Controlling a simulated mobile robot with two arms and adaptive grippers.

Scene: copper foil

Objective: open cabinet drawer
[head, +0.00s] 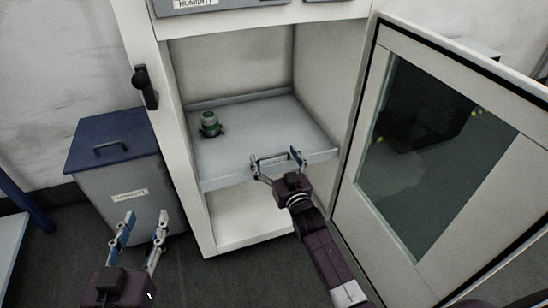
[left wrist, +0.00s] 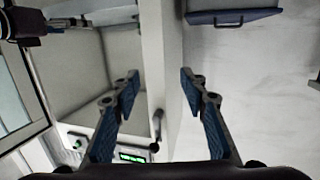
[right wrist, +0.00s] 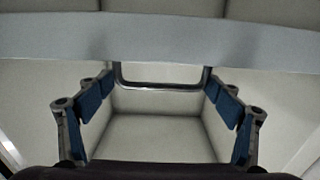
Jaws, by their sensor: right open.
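The white cabinet (head: 185,160) stands open, with a grey pull-out shelf or drawer (head: 262,120) inside. Its front face (right wrist: 160,40) spans the top of the right wrist view. A thin dark metal handle-like bar (right wrist: 160,87) shows below that face, between my right fingertips. My right gripper (head: 278,158) is open at the shelf's front edge, fingers on either side of the bar; it also shows in the right wrist view (right wrist: 160,88). I cannot tell whether it touches. My left gripper (head: 142,225) is open and empty, low in front of the cabinet's left side, and shows in the left wrist view (left wrist: 158,82).
A small green device (head: 210,124) sits on the shelf's left side. The glass-windowed cabinet door (head: 360,200) is swung open at right, close to my right arm. A grey bin with a blue lid (head: 112,137) stands left of the cabinet.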

